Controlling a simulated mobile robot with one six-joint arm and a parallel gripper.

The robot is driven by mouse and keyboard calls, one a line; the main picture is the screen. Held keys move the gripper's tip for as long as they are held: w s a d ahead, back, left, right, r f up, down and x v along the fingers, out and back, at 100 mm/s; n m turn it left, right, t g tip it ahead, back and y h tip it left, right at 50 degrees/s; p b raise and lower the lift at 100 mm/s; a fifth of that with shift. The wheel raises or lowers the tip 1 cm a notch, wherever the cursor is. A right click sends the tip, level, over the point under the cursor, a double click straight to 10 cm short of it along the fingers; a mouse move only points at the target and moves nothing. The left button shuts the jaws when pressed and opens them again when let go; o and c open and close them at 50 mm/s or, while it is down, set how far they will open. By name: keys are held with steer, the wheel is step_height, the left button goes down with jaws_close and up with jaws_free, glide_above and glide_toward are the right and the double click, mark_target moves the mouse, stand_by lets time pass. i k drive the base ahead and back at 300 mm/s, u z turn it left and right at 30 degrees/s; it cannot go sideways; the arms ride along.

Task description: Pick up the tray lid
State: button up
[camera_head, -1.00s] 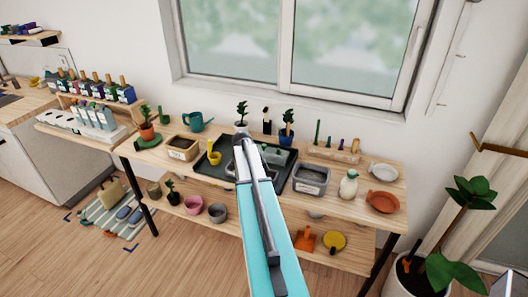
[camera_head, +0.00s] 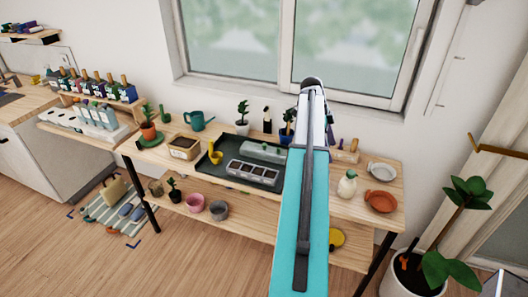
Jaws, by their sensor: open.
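The tray lid looks to be the clear, greenish cover (camera_head: 262,150) lying at the back of the dark green tray (camera_head: 217,183) on the wooden bench. A grey seed tray (camera_head: 253,172) with several dark cells sits in front of it, uncovered. My teal and white arm rises through the middle of the picture, just right of the lid. My gripper's fingers do not show; the arm hides whatever is behind it, including the right end of the dark tray.
A yellow scoop (camera_head: 214,154) and a wooden box (camera_head: 185,147) lie left of the lid. Potted plants (camera_head: 242,113) stand behind it under the window.

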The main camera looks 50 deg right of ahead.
mark_target(265, 153)
steer(key=i, duration=1.5)
